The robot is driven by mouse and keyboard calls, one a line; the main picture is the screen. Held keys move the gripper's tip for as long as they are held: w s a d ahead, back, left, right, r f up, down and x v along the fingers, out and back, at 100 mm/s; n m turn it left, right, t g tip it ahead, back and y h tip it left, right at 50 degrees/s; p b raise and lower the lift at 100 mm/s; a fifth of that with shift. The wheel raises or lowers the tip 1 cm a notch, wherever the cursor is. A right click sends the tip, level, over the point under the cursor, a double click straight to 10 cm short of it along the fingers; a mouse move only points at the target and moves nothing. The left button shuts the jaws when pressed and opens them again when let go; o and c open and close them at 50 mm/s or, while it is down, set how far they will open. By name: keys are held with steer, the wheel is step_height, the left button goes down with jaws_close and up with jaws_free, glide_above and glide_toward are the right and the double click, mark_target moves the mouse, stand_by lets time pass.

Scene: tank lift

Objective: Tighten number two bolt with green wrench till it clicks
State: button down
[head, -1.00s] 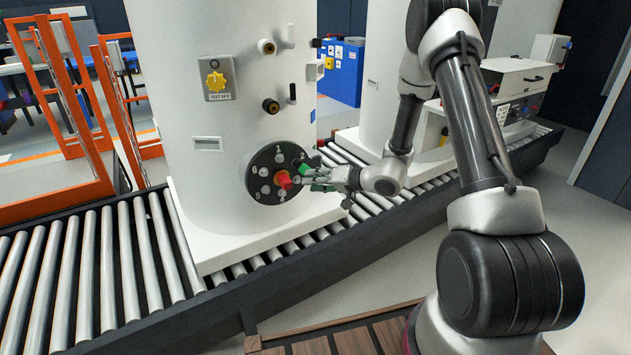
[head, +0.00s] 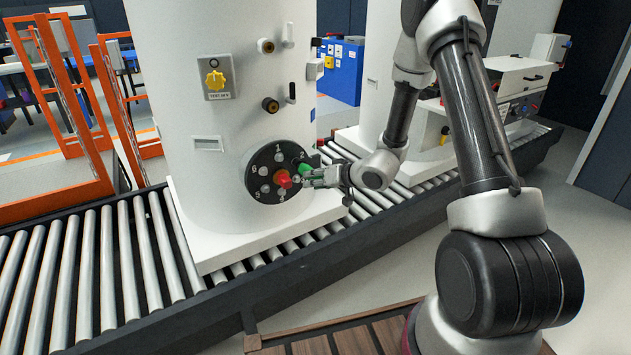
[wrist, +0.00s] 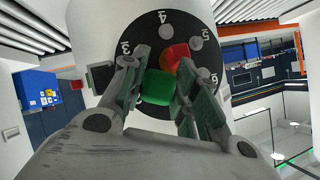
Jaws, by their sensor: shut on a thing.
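The green wrench (wrist: 157,87) is between the two fingers of my gripper (wrist: 158,70) in the wrist view, and the fingers are shut on it. In the head view the green wrench (head: 304,170) is at the right side of the round black plate (head: 262,160). My gripper (head: 318,177) reaches it from the right. The black plate carries numbers and several grey bolts around a red piece (head: 283,179). The red piece also shows in the wrist view (wrist: 174,56). The number two bolt is not clearly visible, and the wrench's seating on any bolt is hidden.
The white tank (head: 215,150) stands on a roller conveyor (head: 110,270). A second white tank (head: 378,80) stands behind my arm. Orange frames (head: 60,110) stand at the left.

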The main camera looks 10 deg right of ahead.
steer(key=shift+w, duration=0.1)
steer(key=shift+m+y, duration=1.1)
steer(key=m+y, duration=0.2)
steer(key=shift+m+y, duration=0.3)
steer(key=shift+m, duration=0.1)
steer(key=m+y, duration=0.1)
steer(key=m, duration=0.1)
steer(key=m+t+y, duration=0.1)
steer(key=m, duration=0.1)
steer(key=shift+a+t, duration=0.1)
steer(key=shift+t, duration=0.2)
steer(key=shift+m+t+y, duration=0.6)
steer(key=shift+m+y, duration=0.1)
steer(key=shift+m, duration=0.5)
steer(key=shift+w+r+m+t, duration=0.15)
steer(key=shift+m+t, duration=0.45)
steer(key=shift+m, duration=0.4)
steer(key=shift+r, duration=0.1)
steer(key=s+d, duration=0.2)
steer(key=s, duration=0.5)
steer(key=s+d, duration=0.2)
steer(key=s, duration=0.5)
steer(key=shift+s+d, duration=0.15)
steer(key=shift+d, duration=0.15)
